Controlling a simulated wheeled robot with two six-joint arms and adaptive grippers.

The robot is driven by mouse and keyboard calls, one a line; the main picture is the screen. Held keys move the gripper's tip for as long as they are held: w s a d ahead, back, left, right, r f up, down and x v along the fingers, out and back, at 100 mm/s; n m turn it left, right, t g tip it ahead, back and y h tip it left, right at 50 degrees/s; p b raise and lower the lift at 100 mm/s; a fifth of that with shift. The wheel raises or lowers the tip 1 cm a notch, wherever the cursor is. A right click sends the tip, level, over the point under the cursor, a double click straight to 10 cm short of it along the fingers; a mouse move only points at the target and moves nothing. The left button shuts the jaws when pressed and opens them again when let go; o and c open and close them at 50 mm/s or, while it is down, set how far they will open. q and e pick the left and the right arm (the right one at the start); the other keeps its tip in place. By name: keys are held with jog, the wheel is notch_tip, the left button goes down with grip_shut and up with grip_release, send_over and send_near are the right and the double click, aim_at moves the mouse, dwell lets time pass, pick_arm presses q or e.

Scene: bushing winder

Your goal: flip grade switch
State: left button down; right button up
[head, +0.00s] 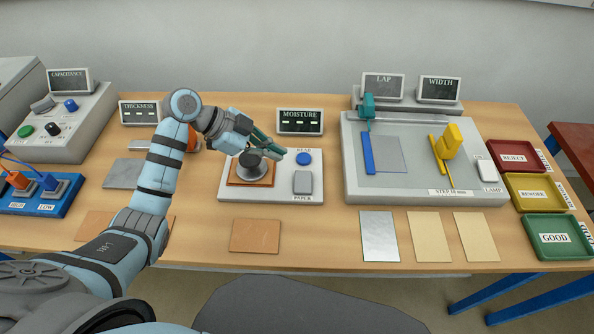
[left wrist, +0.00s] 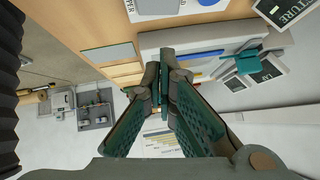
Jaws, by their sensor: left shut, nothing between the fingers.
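The moisture tester (head: 229,190) is a white base on the bench with a dark round sensor on a brown sheet, a blue READ button (head: 303,158) and a light grey rocker switch (head: 303,183) labelled PAPER. No label reads "grade"; the grey switch seems to be the grade switch. It also shows at the top of the left wrist view (left wrist: 158,6). My left gripper (head: 284,152) is shut and empty, above the tester near the READ button, behind and left of the grey switch. In the left wrist view its fingertips (left wrist: 164,72) meet. My right gripper is not in view.
The MOISTURE display (head: 300,121) stands behind the tester. The lap and width fixture (head: 420,198) stands to the right, with REJECT, REWORK and GOOD trays (head: 558,252) beyond. A brown sheet (head: 255,235) lies in front. Bare bench lies between tester and fixture.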

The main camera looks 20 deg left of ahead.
pick_arm(q)
send_over(298, 181)
jog(key=a, duration=0.1)
notch_tip(298, 181, down, 5)
jog(key=f, duration=0.1)
jog(key=d+f, duration=0.1)
jog(key=f, duration=0.1)
jog(key=shift+f, duration=0.85)
jog(key=shift+w+a+f, duration=0.1)
jog(key=shift+w+f, duration=0.1)
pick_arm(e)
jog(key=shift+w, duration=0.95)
